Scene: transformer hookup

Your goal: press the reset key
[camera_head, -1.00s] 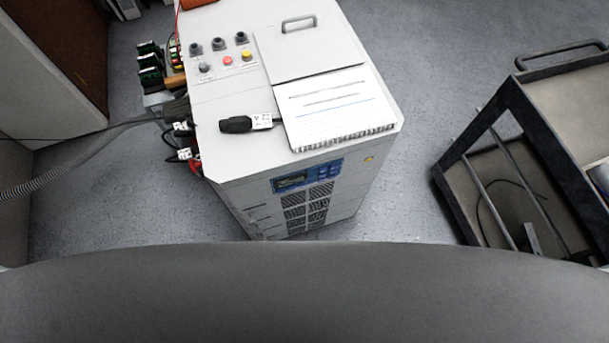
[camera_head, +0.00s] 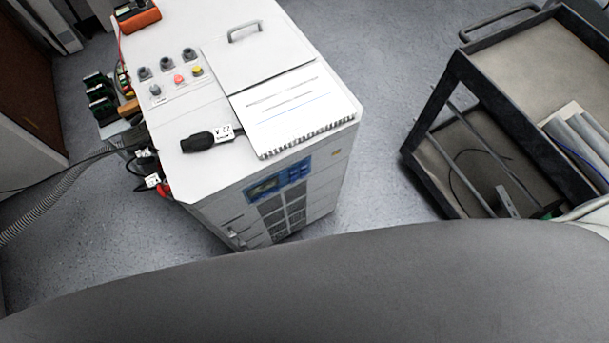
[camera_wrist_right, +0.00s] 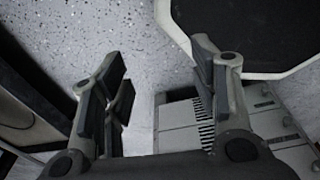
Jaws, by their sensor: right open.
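A white cabinet (camera_head: 180,180) stands left of centre in the head view. Its top carries a grey button (camera_head: 155,90), a red button (camera_head: 179,79) and a yellow button (camera_head: 197,70), with several dark knobs behind them. A blue panel (camera_head: 278,180) with a small display and keys is on its front. I cannot read which key is the reset key. My right gripper (camera_wrist_right: 168,85) shows only in the right wrist view, open and empty, with floor and part of a grey slatted surface beyond it. My left gripper is in neither view.
A spiral notebook (camera_head: 295,108) and a tagged black connector (camera_head: 208,140) lie on the cabinet top. An orange meter (camera_head: 137,15) sits at its back. Cables hang at its left side. A dark cart (camera_head: 432,125) stands at right, with clear floor (camera_head: 375,75) between.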

